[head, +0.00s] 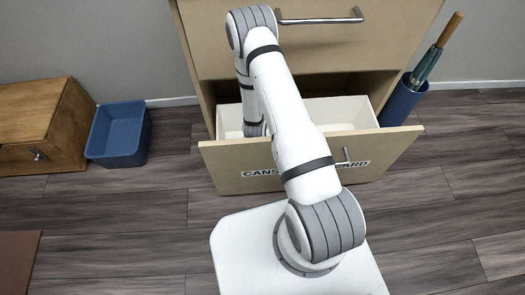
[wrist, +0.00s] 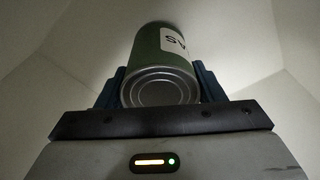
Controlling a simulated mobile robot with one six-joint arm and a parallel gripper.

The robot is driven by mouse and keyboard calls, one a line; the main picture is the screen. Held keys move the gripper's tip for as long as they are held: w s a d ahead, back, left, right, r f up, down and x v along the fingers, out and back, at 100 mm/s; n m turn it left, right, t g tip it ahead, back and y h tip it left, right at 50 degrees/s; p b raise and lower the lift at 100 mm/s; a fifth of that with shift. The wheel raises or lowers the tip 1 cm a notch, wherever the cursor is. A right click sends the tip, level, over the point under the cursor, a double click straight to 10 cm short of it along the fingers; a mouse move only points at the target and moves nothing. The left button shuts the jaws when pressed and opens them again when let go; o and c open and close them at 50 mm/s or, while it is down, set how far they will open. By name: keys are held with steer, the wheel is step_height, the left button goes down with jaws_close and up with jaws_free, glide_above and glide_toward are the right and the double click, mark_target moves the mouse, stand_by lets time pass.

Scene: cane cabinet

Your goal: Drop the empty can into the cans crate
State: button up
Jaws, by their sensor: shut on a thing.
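A green can (wrist: 165,42) with a white label is held between the dark blue fingers of my gripper (wrist: 157,82) in the wrist view. Its round metal end faces the camera. Pale walls surround it on the sides. In the head view my arm reaches over the front of an open drawer (head: 225,175) and down into it; the gripper and can are hidden there. The front reads "CANS" on the left and "ARD" on the right, with my arm covering the middle. A white crate wall (head: 229,118) shows at the left, likely the cans crate.
A white bin interior (head: 345,110) shows in the drawer's right part. A closed drawer with a bar handle (head: 320,20) is above. A blue bin (head: 118,135) and wooden cabinet (head: 40,125) stand left. A blue holder (head: 401,103) with an umbrella stands right.

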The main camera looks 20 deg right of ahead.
steer(key=o, duration=1)
steer(key=shift+r, duration=0.1)
steer(key=a+r+n+y+p, duration=0.1)
steer(key=a+r+n+p, duration=0.15)
steer(key=r, duration=1.55)
steer(key=a+r+n+y+p, duration=0.15)
steer(key=r+p, duration=0.25)
steer(key=r, duration=1.5)
steer(key=s+d+r+n, duration=0.2)
steer(key=s+r, duration=0.6)
steer(key=s+d+r+n+h, duration=0.1)
steer(key=s+d+r+n, duration=0.1)
steer(key=s+r, duration=0.7)
steer(key=shift+d+r+n, duration=0.15)
steer(key=shift+r+n, duration=0.15)
steer(key=shift+n, duration=0.1)
